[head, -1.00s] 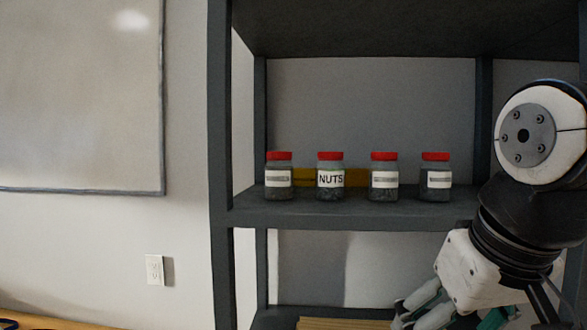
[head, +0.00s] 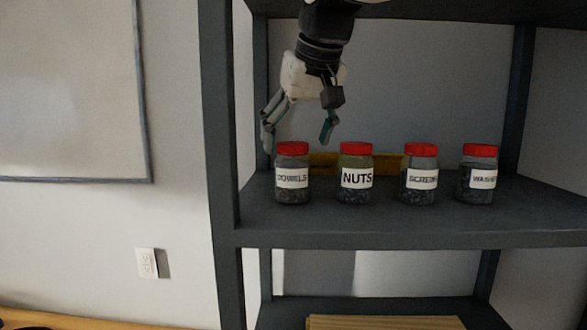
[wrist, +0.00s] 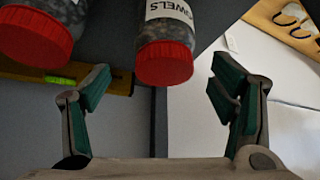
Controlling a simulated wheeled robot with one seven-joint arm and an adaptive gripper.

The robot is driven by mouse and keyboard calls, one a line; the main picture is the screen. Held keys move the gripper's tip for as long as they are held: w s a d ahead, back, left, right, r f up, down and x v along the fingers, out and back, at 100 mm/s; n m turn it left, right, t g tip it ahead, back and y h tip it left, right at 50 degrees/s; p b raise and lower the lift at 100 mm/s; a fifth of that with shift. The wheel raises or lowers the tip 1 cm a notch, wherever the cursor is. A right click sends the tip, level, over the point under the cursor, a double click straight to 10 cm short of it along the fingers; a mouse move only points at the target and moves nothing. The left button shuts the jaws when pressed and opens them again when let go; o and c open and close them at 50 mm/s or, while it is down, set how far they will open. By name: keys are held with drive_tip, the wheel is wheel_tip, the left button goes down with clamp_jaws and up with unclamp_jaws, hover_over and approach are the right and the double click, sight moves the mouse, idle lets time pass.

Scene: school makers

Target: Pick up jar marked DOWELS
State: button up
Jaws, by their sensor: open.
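The jar marked DOWELS (head: 292,178) has a red lid and a white label and stands upright at the left end of a row on the shelf. It also shows in the wrist view (wrist: 166,45), its red lid between the two fingers but beyond their tips. My gripper (head: 298,142) is open and empty, above the DOWELS jar and tilted, with its fingers pointing down. The wrist view shows its teal-padded fingers (wrist: 157,85) spread wide, apart from the jar.
The NUTS jar (head: 356,178) stands close to the right of the DOWELS jar. A SCREWS jar (head: 420,178) and a partly readable WASH jar (head: 478,178) stand further right. A yellow level (head: 325,160) lies behind the jars. A dark shelf post (head: 222,150) rises at the left.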

sight(289, 160)
drive_tip(key=p+x, duration=0.1)
drive_tip(key=x, duration=0.5)
drive_tip(key=shift+s+a, duration=0.1)
drive_tip(key=shift+a, duration=0.05)
drive_tip(key=c, duration=1.4)
drive_tip(key=shift+c, duration=1.3)
drive_tip(key=shift+r, duration=0.15)
